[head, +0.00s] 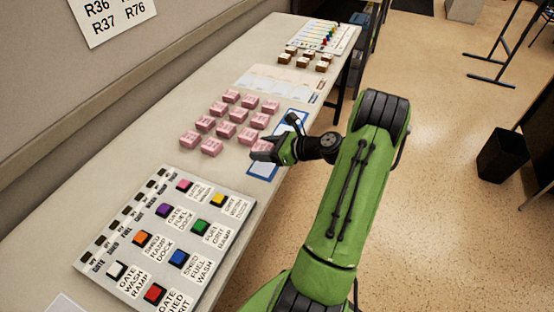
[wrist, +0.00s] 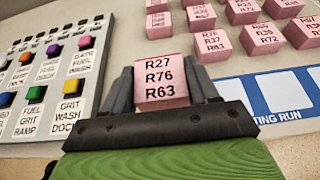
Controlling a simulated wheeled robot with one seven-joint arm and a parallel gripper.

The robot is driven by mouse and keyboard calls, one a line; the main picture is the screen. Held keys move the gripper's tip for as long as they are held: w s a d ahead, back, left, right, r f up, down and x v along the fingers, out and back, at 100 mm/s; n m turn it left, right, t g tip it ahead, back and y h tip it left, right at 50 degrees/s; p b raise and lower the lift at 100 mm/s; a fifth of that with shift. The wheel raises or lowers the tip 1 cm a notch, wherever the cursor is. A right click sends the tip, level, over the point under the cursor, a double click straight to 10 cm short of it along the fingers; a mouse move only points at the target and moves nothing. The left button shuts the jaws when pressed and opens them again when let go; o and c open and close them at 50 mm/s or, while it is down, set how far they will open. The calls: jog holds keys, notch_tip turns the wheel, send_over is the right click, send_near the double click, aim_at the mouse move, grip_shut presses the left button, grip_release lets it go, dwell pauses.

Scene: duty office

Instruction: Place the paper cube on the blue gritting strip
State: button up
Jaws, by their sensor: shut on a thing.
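My gripper (head: 268,150) is shut on a pink paper cube (wrist: 162,82), which reads R27, R76, R63 in the wrist view. The cube shows as a pink patch between the fingers in the head view (head: 262,146). The blue gritting strip (head: 263,170) has white squares and lies along the table's right edge. My gripper covers its middle in the head view. In the wrist view the strip (wrist: 258,97) reaches out to the right of the cube, with lettering ending in "TING RUN". I cannot tell whether the cube touches the strip or hangs above it.
Several similar pink cubes (head: 225,130) stand in rows left of the strip. A board with coloured buttons (head: 220,228) lies nearer.

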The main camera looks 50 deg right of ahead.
aim_at(265, 168)
notch_tip(265, 168, down, 6)
jog(key=shift+b, duration=0.8)
jog(key=shift+f, duration=0.1)
jog(key=o, duration=1.1)
jog(key=shift+c, duration=0.2)
